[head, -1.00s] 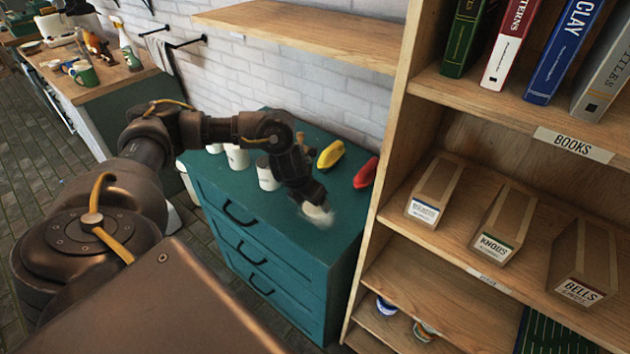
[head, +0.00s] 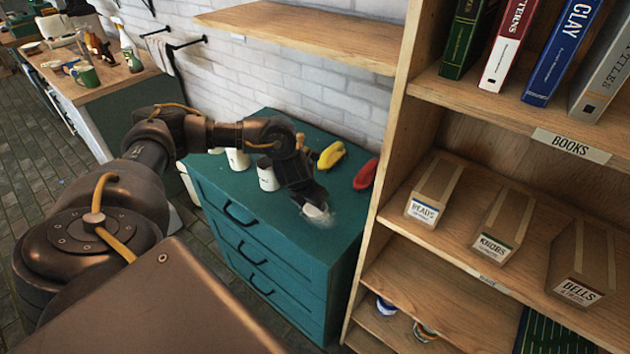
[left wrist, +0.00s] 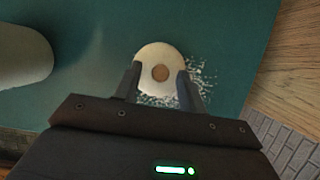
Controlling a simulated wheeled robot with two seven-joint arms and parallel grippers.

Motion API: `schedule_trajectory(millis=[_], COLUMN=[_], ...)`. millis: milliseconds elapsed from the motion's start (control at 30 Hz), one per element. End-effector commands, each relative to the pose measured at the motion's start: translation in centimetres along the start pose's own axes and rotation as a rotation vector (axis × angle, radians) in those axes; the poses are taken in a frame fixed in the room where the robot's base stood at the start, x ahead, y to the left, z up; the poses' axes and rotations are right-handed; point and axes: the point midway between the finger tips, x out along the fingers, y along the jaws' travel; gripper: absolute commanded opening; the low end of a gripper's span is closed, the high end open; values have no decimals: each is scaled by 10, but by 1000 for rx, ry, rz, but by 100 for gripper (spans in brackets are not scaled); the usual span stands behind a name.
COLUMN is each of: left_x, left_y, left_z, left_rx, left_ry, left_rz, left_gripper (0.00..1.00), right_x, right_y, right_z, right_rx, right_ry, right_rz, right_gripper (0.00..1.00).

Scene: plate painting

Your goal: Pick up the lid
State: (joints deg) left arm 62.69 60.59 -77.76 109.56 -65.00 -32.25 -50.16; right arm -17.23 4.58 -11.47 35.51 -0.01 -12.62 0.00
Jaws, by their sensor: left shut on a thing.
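The lid (left wrist: 150,56) is a round, pale cream disc with a brown knob in its middle, in the left wrist view over the teal cabinet top. In the head view only a pale patch of the lid (head: 317,212) shows below my left gripper (head: 311,203). In the left wrist view the two fingers of my left gripper (left wrist: 159,82) are shut on the lid, one on each side of it. Whether the lid touches the cabinet top is hard to tell. My right gripper is not in view.
White specks (left wrist: 195,88) lie on the teal cabinet (head: 270,226) around the lid. White cups (head: 267,178), a yellow thing (head: 331,155) and a red thing (head: 366,174) stand farther back. A wooden shelf unit (head: 385,180) rises close on the right.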

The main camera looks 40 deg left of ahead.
Motion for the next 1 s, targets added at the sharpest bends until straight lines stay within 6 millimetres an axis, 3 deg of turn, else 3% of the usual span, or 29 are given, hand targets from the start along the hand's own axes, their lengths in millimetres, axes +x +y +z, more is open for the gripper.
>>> schedule_trajectory(millis=[433, 467, 500, 567, 667, 933, 1000], left_x=[0, -2, -6, -12, -29, -102, -114], left_y=[-1, -1, -2, -2, 0, 26, 36], left_z=[-5, -4, -2, 1, 8, -10, -25], left_rx=[5, 6, 6, 6, 4, 3, 1], left_ry=[16, 16, 16, 14, 10, 4, 7], left_rz=[-3, -3, -4, -3, -2, 2, 2], left_gripper=[18, 13, 2, 0, 0, 0, 0], right_x=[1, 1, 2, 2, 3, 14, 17], right_y=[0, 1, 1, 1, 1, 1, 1], right_z=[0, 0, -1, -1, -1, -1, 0], right_rx=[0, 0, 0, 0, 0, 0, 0], right_ry=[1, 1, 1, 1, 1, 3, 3], right_rz=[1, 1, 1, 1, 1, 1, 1], right_gripper=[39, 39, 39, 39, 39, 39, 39])
